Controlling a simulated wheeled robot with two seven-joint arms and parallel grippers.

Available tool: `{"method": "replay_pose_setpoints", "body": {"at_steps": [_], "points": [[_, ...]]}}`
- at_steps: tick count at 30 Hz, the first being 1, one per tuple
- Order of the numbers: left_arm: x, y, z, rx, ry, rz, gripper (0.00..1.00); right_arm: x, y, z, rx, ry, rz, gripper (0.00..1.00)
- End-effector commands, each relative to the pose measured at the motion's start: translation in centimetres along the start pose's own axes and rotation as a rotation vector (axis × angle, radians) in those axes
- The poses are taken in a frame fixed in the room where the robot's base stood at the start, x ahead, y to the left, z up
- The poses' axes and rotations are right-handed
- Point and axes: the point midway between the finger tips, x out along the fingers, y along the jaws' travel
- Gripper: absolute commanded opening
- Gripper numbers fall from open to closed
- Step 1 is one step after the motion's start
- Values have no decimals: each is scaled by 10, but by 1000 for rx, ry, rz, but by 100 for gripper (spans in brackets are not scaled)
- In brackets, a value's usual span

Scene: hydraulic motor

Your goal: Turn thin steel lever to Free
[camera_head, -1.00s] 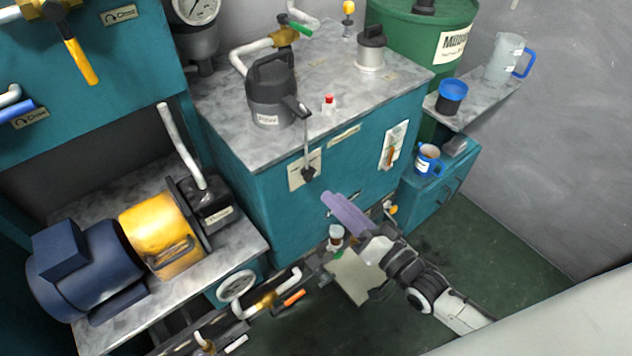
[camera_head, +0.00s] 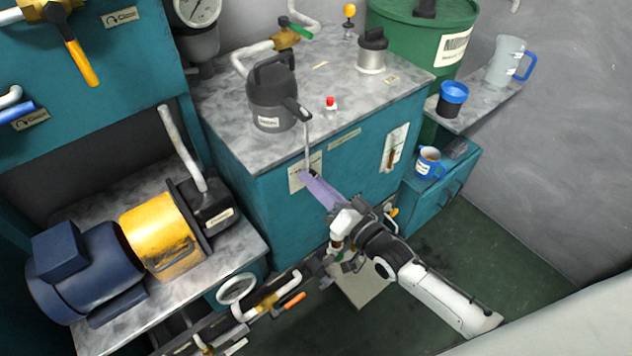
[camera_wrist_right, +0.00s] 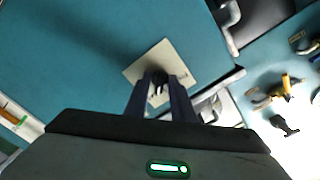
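The thin steel lever (camera_head: 307,148) stands upright on the front of the teal cabinet, its dark pivot over a pale label plate (camera_head: 294,181). The plate's writing is too small to read. My right gripper (camera_head: 313,180) reaches up from the lower right, its purple-looking fingers at the pivot and covering part of it. In the right wrist view the gripper (camera_wrist_right: 160,84) has its two fingers apart, with the dark pivot (camera_wrist_right: 158,78) between their tips and the plate (camera_wrist_right: 137,73) behind. I cannot tell whether they touch it. My left gripper is out of view.
A grey pump-like can (camera_head: 272,98) and a red button (camera_head: 330,103) sit on the cabinet top (camera_head: 240,150) above the lever. A yellow and blue motor (camera_head: 155,232) sits lower left, with pipes and valves below.

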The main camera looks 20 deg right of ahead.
Motion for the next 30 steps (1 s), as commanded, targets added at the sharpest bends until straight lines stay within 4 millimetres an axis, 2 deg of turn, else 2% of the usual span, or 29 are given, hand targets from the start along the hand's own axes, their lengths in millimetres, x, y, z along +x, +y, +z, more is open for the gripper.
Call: {"method": "replay_pose_setpoints", "body": {"at_steps": [8,14,30], "points": [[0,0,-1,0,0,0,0,0,0,0,-20,0,0,0],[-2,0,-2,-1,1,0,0,0,0,0,-100,0,1,0],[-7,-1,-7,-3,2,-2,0,0,0,0,-575,1,0,0]]}}
